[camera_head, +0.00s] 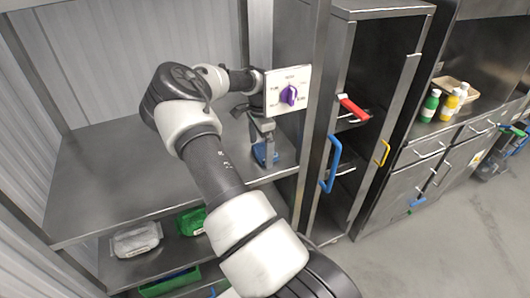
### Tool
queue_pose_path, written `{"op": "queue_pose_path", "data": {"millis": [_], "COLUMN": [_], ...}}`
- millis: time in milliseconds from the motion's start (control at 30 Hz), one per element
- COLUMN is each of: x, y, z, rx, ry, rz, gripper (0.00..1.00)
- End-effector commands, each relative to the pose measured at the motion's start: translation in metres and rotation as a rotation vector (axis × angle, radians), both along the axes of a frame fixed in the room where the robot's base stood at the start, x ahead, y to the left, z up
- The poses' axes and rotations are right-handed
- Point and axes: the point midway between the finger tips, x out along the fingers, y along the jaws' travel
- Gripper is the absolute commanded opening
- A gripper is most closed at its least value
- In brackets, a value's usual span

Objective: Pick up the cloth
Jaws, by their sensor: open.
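A small blue cloth (260,155) lies on the steel shelf, near its right end. My gripper (262,140) points down right over the cloth, with its fingers open. The fingers hide part of the cloth. I cannot tell whether they touch it.
The steel shelf (110,185) is bare to the left. A panel with a purple knob (289,95) is just right of my gripper. Packages (137,239) lie on the lower shelf.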

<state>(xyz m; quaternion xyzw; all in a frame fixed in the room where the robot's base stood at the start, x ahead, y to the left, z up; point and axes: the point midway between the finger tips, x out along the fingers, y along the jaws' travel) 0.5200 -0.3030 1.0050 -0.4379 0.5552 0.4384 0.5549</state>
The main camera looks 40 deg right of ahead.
Motion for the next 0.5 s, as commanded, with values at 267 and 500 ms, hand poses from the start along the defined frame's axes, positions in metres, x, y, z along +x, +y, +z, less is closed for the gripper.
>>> {"op": "queue_pose_path", "data": {"millis": [267,500], "x": [0.0001,0.0], "y": [-0.0002,-0.0002], "z": [-0.0078,-0.0075], "rx": [0.0,0.0], "ry": [-0.001,-0.001], "rz": [-0.001,0.0], "gripper": [1.0,0.68]}}
